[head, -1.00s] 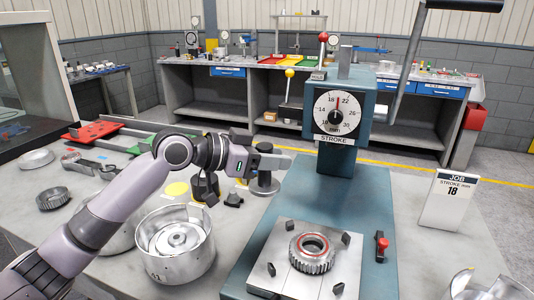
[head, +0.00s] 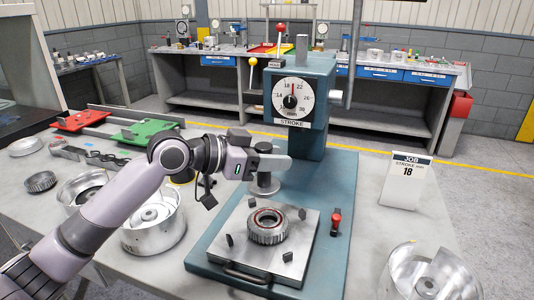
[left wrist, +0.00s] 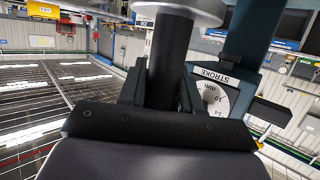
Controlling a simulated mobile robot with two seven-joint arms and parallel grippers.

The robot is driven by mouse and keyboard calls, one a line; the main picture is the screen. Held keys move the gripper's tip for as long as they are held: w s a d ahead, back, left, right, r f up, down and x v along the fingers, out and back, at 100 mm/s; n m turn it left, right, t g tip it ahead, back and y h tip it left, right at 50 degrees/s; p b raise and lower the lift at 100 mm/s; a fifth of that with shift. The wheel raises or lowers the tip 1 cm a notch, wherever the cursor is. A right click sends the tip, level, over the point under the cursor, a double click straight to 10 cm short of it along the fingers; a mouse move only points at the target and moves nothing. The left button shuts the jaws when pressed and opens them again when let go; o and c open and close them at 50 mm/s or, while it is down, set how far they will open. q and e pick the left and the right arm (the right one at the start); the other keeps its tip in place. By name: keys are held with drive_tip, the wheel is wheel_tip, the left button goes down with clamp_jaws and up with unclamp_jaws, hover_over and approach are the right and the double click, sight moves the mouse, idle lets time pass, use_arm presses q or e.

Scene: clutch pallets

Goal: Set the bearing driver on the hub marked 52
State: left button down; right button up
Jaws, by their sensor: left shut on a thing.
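My left gripper (head: 272,161) is shut on the bearing driver (head: 264,185), a grey metal piece with a wide round foot. In the head view the driver hangs upright behind the press plate. In the left wrist view its dark stem (left wrist: 168,65) stands between the fingers, with a pale disc (left wrist: 180,10) at its end. A toothed ring with a red-rimmed bore (head: 267,227) sits on the press plate (head: 235,254). Open metal drums (head: 152,222) stand left of the press. I cannot read a 52 on any part. My right gripper is out of view.
The blue press (head: 303,75) with its stroke dial rises behind the plate. A red-knobbed pin (head: 335,221) stands right of the plate. A job card reading stroke 18 (head: 406,181) and a cut-open drum (head: 428,277) are at the right. Red and green trays lie at the back left.

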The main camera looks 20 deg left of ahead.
sight(276, 184)
use_arm(q)
drive_tip(key=shift+s+d+r, duration=0.15)
drive_tip(key=shift+d, duration=0.4)
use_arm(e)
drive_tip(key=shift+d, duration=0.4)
use_arm(q)
wheel_tip(276, 184, down, 5)
drive_tip(key=b, duration=0.5)
drive_tip(key=shift+f, duration=0.2)
drive_tip(key=shift+f+b, duration=0.4)
drive_tip(key=shift+f, duration=0.4)
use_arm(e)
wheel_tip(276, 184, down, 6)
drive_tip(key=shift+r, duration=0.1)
use_arm(q)
drive_tip(key=shift+p, duration=0.5)
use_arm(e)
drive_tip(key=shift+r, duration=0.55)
use_arm(q)
drive_tip(key=shift+f, duration=0.3)
